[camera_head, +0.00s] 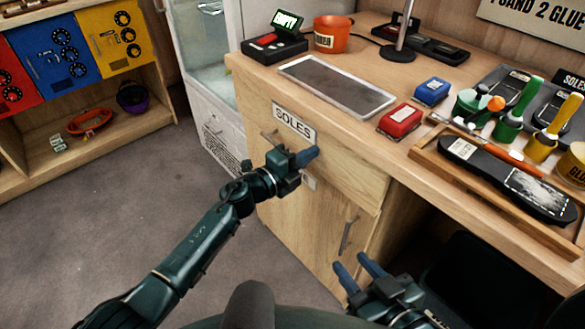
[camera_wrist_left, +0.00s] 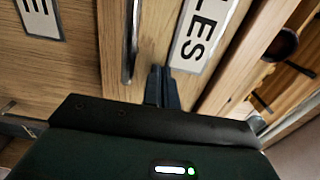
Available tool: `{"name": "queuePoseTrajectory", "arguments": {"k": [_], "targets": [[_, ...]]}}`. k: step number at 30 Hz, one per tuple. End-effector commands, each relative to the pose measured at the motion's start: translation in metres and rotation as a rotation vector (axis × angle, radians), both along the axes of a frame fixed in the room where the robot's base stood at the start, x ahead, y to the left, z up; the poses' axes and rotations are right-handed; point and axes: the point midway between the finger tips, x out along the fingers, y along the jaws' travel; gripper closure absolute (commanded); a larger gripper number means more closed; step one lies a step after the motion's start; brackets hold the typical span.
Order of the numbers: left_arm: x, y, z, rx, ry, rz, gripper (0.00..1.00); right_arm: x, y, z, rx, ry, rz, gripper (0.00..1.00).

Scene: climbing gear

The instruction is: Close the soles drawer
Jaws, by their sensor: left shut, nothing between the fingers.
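The soles drawer (camera_head: 345,172) is a pale wood front under the countertop, with a white SOLES label (camera_head: 293,122) and a metal handle (camera_head: 268,138). In the head view its front looks close to flush with the cabinet; I cannot tell whether a small gap is left. My left gripper (camera_head: 312,154) is shut and empty in front of the drawer, below the label. In the left wrist view its fingertips (camera_wrist_left: 162,72) are at the drawer front, between the handle (camera_wrist_left: 130,45) and the label (camera_wrist_left: 200,35); contact is unclear. My right gripper (camera_head: 358,268) is open and empty, low by the cabinet.
A lower cabinet door with a handle (camera_head: 347,233) is under the drawer. The countertop holds a grey mat (camera_head: 337,85), red (camera_head: 400,120) and blue boxes (camera_head: 432,91), and a wooden tray (camera_head: 470,190) with a sole. The floor (camera_head: 110,215) to the left is clear.

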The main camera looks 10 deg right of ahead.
Motion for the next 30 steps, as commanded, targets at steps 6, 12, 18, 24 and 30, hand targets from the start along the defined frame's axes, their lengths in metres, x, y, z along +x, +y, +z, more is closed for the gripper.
{"name": "queuePoseTrajectory", "arguments": {"k": [6,12,18,24,30], "targets": [[0.007,-0.011,0.0,0.001,-0.001,0.0,1.0,-0.003,-0.003,0.001,-0.007,-0.013,-0.001,0.64],[0.009,-0.013,0.002,-0.001,-0.002,0.002,1.0,-0.004,-0.004,0.003,-0.008,-0.018,-0.002,0.64],[0.01,-0.014,0.004,-0.003,-0.004,0.003,1.0,-0.004,-0.004,0.002,-0.008,-0.018,-0.002,0.64],[0.01,-0.013,0.005,-0.004,-0.005,0.003,1.0,-0.003,-0.003,0.002,-0.006,-0.016,-0.004,0.64],[0.012,0.0,0.004,-0.002,-0.005,0.002,1.0,-0.002,-0.002,0.004,-0.001,-0.012,-0.006,0.64]]}}
